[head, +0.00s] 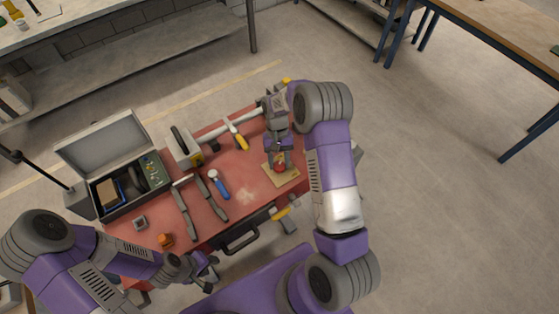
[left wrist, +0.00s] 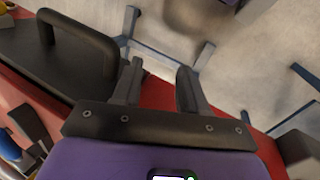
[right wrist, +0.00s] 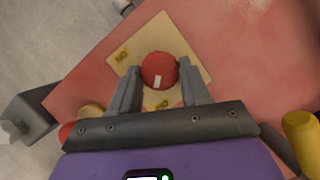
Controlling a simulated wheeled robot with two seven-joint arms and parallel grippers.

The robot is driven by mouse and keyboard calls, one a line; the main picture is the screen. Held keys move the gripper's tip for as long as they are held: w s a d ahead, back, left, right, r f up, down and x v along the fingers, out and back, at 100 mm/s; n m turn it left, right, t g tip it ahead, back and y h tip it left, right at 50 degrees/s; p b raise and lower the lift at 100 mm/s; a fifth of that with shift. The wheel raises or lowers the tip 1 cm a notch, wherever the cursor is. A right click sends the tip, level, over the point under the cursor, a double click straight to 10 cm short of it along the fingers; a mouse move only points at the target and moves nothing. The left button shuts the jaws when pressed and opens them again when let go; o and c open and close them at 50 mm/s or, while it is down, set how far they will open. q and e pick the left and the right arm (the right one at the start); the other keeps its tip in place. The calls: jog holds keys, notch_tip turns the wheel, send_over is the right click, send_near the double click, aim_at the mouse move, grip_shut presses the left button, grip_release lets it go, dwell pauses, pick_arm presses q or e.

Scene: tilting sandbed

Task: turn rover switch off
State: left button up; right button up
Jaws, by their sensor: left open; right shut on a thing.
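The switch is a round red knob (right wrist: 158,70) with a white mark, on a square yellowish plate (right wrist: 187,44). Small dark lettering shows at the plate's left corner and below the knob. In the head view the plate (head: 291,181) lies at the right of the red bench top, and the knob (head: 280,168) shows below my right gripper (head: 279,160). My right gripper, in its wrist view (right wrist: 160,72), is shut on the knob, a finger on each side. My left gripper (left wrist: 157,76) is open and empty, beyond the bench's near edge in the head view (head: 207,268).
The red bench (head: 247,195) holds an open grey case (head: 109,163), a blue-handled tool (head: 219,184), a yellow-handled tool (head: 237,137), grey bar-like tools (head: 184,211) and an orange object (head: 165,240). A dark handle (head: 240,240) juts from the near side. Floor lies clear to the right.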

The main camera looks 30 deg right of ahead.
jog(key=shift+n+h, duration=0.3)
jog(key=shift+n, duration=0.3)
jog(key=o, duration=1.1)
jog(key=shift+c, duration=0.2)
jog(key=shift+r, duration=0.1)
jog(key=v, duration=0.7)
jog(key=shift+r, duration=0.15)
jog(key=shift+w, duration=0.1)
